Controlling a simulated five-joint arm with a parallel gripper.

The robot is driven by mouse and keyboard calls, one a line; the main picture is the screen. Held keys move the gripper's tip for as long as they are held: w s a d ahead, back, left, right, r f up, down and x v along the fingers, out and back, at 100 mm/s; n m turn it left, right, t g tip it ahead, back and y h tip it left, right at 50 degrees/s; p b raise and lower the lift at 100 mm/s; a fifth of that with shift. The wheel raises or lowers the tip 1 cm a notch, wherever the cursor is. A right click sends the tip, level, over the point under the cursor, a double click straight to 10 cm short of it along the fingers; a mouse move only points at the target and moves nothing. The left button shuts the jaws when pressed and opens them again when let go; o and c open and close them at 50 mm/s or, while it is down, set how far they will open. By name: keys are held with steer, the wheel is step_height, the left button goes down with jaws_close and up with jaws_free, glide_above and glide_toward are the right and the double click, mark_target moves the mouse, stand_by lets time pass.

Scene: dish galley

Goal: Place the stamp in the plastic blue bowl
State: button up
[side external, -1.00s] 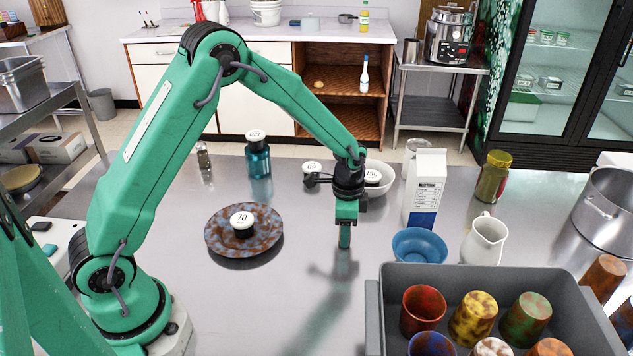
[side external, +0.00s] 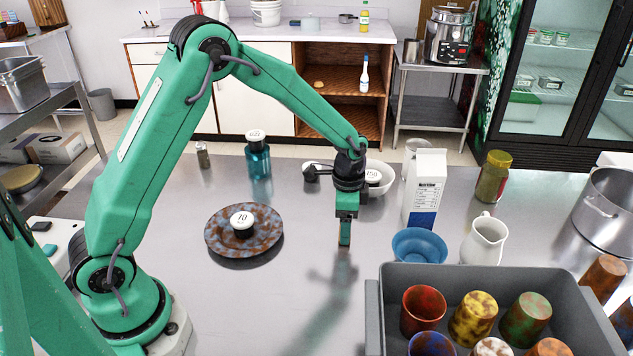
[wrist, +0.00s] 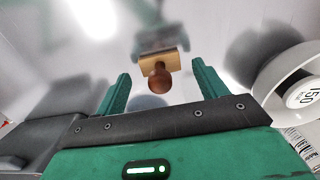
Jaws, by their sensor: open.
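The stamp (wrist: 159,80), with a round brown knob and a pale wooden block, shows in the wrist view between and a little beyond my two fingers. My gripper (wrist: 161,70) is open around that spot in the picture, and nothing shows clamped in it. In the side view my gripper (side external: 345,243) points down at the middle of the counter, and the stamp cannot be made out there. The plastic blue bowl (side external: 419,246) stands to the right of my gripper, between the milk carton and the grey bin. It looks empty.
The grey bin (side external: 373,318) holds several coloured cups at the front right. A milk carton (side external: 424,190) and a white jug (side external: 484,240) stand near the bowl. A white bowl (side external: 381,177) is behind my gripper. A rusty plate (side external: 222,243) lies left, with clear counter between.

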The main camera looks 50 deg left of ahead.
step_height(320, 180, up, 9)
steer(key=shift+f, duration=0.1)
steer(key=shift+r, duration=0.55)
stand_by(0.4)
